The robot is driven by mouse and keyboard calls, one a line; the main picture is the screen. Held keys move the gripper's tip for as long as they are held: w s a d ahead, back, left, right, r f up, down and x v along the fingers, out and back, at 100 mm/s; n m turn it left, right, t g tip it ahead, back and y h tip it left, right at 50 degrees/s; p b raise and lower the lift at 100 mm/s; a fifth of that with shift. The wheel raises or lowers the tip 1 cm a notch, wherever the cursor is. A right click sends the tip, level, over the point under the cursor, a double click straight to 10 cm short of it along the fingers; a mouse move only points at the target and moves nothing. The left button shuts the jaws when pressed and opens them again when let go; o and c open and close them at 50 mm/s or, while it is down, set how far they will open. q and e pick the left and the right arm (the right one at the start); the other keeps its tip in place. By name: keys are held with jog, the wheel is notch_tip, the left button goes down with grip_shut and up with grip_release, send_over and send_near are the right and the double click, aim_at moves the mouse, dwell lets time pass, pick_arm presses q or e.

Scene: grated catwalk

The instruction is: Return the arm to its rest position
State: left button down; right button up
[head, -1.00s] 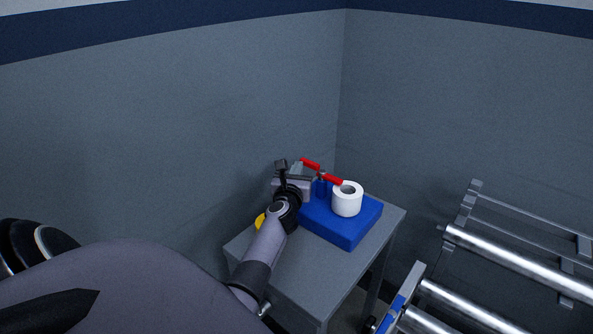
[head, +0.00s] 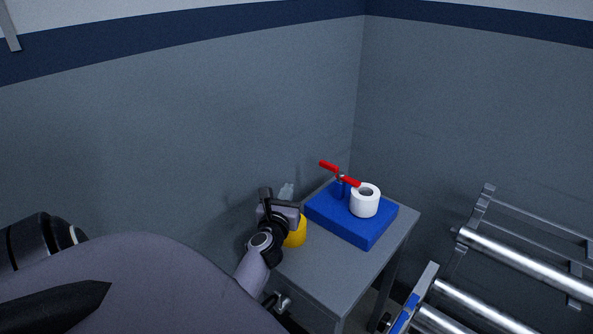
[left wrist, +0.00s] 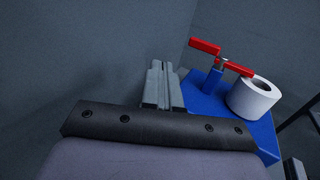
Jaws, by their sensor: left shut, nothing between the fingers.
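My left gripper (head: 287,190) is at the left edge of the small grey table, its arm coming up from the bottom of the head view. In the left wrist view its two fingers (left wrist: 162,88) lie together, shut and empty. It is apart from the blue block (head: 365,238), which carries a red-handled valve (head: 340,174) and a white roll (head: 365,202). The valve (left wrist: 216,66) and roll (left wrist: 254,96) show to the right of the fingers in the left wrist view. My right gripper is not in view.
The grey table (head: 330,276) stands near the wall corner. A yellow object (head: 296,232), partly hidden by my left gripper, is on its left side. A metal roller conveyor (head: 520,262) stands at the right. The table's front part is clear.

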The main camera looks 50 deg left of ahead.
pick_arm(q)
jog(key=shift+s, duration=0.45)
jog(key=shift+d, duration=0.1)
